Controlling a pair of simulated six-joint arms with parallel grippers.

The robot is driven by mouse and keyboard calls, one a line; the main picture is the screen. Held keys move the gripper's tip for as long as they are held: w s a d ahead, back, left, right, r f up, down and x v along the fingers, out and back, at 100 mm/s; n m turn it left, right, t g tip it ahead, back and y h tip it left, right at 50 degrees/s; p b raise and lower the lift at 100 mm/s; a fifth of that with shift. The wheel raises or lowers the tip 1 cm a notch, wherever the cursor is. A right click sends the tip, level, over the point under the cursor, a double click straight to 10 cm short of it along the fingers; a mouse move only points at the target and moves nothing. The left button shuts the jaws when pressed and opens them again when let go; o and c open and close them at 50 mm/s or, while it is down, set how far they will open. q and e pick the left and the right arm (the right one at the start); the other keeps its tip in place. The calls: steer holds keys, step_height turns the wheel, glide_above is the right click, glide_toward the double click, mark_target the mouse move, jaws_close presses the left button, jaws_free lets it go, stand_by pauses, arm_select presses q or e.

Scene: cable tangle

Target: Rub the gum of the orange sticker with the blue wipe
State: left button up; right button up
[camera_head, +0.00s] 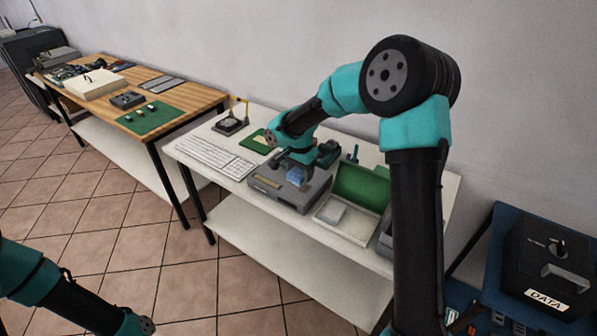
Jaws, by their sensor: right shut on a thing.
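My right gripper (298,166) is over the grey box-shaped device (314,193) on the white table, pointing down. It is shut on the blue wipe (299,171), a small blue piece low at the device's top. I cannot tell whether the wipe touches the surface. A small tan-orange patch (267,181), perhaps the orange sticker, shows on the device left of the wipe. Its gum cannot be made out at this size. My left arm shows at the lower left, and its gripper is out of view.
The white table (220,155) also holds a white keyboard (215,157) at left and an open case with a green lid (361,186) just right of the device. A wooden table (190,97) stands further left. A black DATA box (548,262) is at far right.

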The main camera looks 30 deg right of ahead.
mark_target(300, 194)
steer(key=shift+f, duration=3.15)
steer(key=shift+w+d+f, duration=0.25)
steer(key=shift+d+f, duration=0.2)
steer(key=shift+w+d+f, duration=0.25)
steer(key=shift+d+f, duration=0.2)
steer(key=shift+c, duration=0.2)
steer(key=shift+w+d+r, duration=0.1)
steer(key=shift+w+d, duration=0.3)
steer(key=shift+d, duration=0.25)
steer(key=shift+w+d+r, duration=0.1)
steer(key=shift+w+d, duration=0.25)
steer(key=shift+d, duration=0.25)
steer(key=shift+w+d+f, duration=0.2)
steer(key=shift+d, duration=0.15)
steer(key=shift+w+d, duration=0.15)
steer(key=shift+d, duration=0.15)
steer(key=shift+s+a+r, duration=0.1)
steer(key=shift+s+a, duration=0.25)
steer(key=shift+a, duration=0.5)
steer(key=shift+s+a, duration=0.6)
steer(key=shift+a, duration=0.4)
steer(key=shift+s+a, duration=0.6)
steer(key=shift+a, duration=0.35)
step_height(300, 194, up, 3)
steer(key=shift+s+f, duration=0.1)
steer(key=shift+f, duration=0.05)
steer(key=shift+r, duration=2.7)
steer(key=shift+a, duration=0.1)
